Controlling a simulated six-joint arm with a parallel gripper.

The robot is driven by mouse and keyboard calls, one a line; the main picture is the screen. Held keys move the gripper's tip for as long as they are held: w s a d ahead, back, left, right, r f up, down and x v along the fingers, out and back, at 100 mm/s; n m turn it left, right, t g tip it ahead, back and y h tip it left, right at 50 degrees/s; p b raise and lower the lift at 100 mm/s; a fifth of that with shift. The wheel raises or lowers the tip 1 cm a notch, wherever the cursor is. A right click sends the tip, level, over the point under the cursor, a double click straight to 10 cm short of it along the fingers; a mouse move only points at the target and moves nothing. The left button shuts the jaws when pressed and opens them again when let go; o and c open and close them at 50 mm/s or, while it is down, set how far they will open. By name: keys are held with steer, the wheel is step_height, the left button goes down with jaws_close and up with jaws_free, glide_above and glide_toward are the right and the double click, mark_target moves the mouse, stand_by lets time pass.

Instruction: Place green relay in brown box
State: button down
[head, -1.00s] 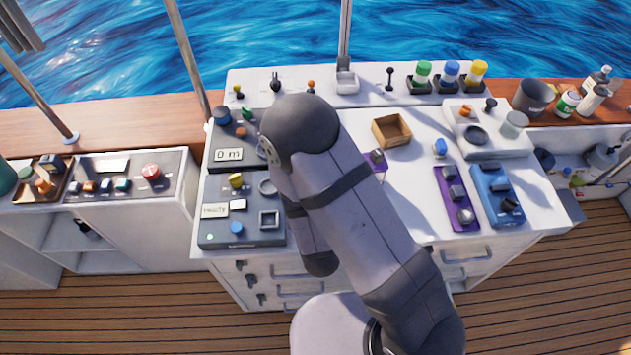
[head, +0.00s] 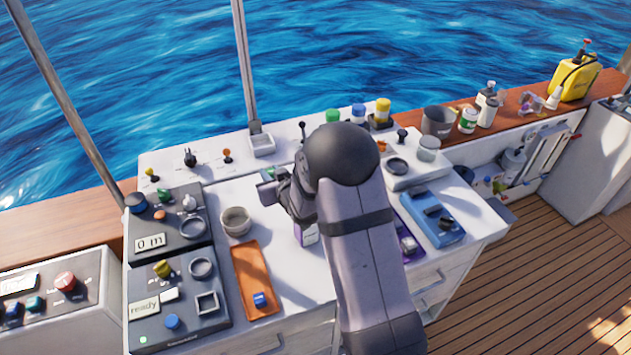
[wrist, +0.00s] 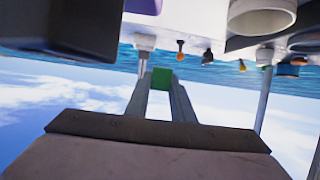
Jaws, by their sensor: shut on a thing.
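The green relay (wrist: 161,77) is a small green block held between the fingertips of my gripper (wrist: 161,83) in the wrist view. In the head view, a bit of green (head: 268,173) shows beside my gripper (head: 272,186), above the white console top. My gripper is shut on the relay and appears raised off the surface.
An orange tray (head: 253,290) with a blue block (head: 259,300) and a round bowl (head: 236,221) lie left of my arm. A blue panel (head: 434,216) is to the right. Switches and a square holder (head: 262,143) line the back ledge.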

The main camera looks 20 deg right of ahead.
steer(key=w+d+r+h+b, duration=0.1)
steer(key=w+d+r, duration=0.15)
steer(key=d, duration=1.25)
steer(key=shift+m, duration=0.4)
steer(key=shift+s+f+p, duration=0.15)
steer(key=shift+f+p, duration=0.4)
steer(key=shift+f, duration=1.7)
steer(key=shift+s+f+p, duration=0.15)
steer(key=shift+f+p, duration=0.4)
steer(key=shift+f, duration=1.85)
steer(key=shift+f+b, duration=0.45)
steer(key=shift+b, duration=0.1)
steer(key=shift+f, duration=0.2)
steer(key=c, duration=1.5)
jaws_free()
steer(key=shift+c, duration=0.2)
